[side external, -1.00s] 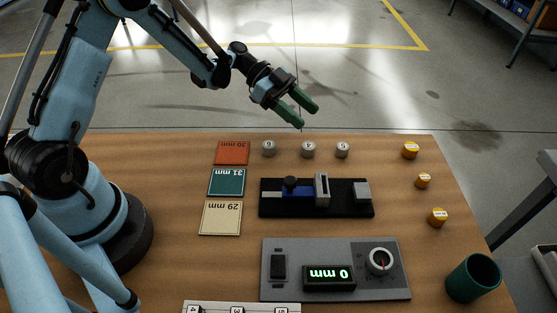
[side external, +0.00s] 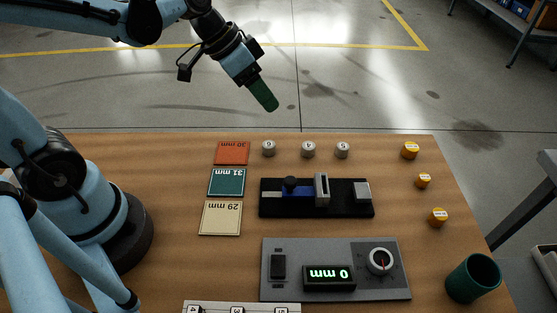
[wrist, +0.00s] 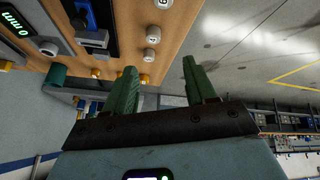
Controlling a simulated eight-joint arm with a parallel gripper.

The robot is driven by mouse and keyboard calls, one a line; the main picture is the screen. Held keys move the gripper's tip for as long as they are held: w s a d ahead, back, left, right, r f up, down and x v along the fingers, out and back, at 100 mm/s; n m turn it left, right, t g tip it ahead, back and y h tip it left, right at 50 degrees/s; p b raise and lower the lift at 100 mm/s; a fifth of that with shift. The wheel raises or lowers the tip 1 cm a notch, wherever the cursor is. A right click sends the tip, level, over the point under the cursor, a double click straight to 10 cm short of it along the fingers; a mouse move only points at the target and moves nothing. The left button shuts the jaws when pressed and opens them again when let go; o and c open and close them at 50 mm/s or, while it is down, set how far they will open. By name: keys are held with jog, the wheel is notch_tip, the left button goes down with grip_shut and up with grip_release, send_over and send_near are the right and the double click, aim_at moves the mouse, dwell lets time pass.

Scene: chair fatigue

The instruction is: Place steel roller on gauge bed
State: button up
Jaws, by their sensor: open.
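Three steel rollers stand upright in a row near the far edge of the table: a left one (side external: 268,148), a middle one (side external: 308,149) and a right one (side external: 342,150). The black gauge bed (side external: 346,206) lies in front of them, with a blue part, a dark knob and a grey upright block on it. My gripper (side external: 266,97) is in the air beyond the far table edge, above and behind the rollers. In the wrist view its green fingers (wrist: 160,82) are spread apart with nothing between them. Rollers also show there, such as one (wrist: 153,34).
Orange, teal and cream cards (side external: 226,184) labelled 30, 31 and 29 mm lie left of the gauge bed. A grey panel (side external: 375,287) with a display reading 0 mm lies in front. Several yellow cylinders (side external: 424,181) and a green cup (side external: 472,278) stand at right.

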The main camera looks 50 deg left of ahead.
jog(key=s+n+y, duration=0.1)
jog(key=s+a+n+t+y, duration=0.1)
jog(key=s, duration=0.1)
jog(key=s+a+n+t+y, duration=0.1)
jog(key=s, duration=0.1)
jog(key=shift+s+a+r+n, duration=0.15)
jog(key=shift+s+r+n, duration=0.05)
jog(key=shift+r+n, duration=0.1)
jog(key=shift+o, duration=0.4)
jog(key=shift+s+a+n+t+y, duration=0.3)
jog(key=shift+s+a+n+y, duration=0.1)
jog(key=shift+s+n, duration=0.15)
jog(key=m+g+h, duration=0.4)
jog(key=m, duration=0.7)
send_over(341, 146)
jog(key=s+a, duration=0.2)
jog(key=f, duration=0.9)
jog(key=shift+w+d, duration=0.15)
jog(key=shift+d, duration=0.05)
jog(key=shift+a+x, duration=0.2)
jog(key=shift+x, duration=2.35)
jog(key=shift+w, duration=0.15)
jog(key=shift+c, duration=0.2)
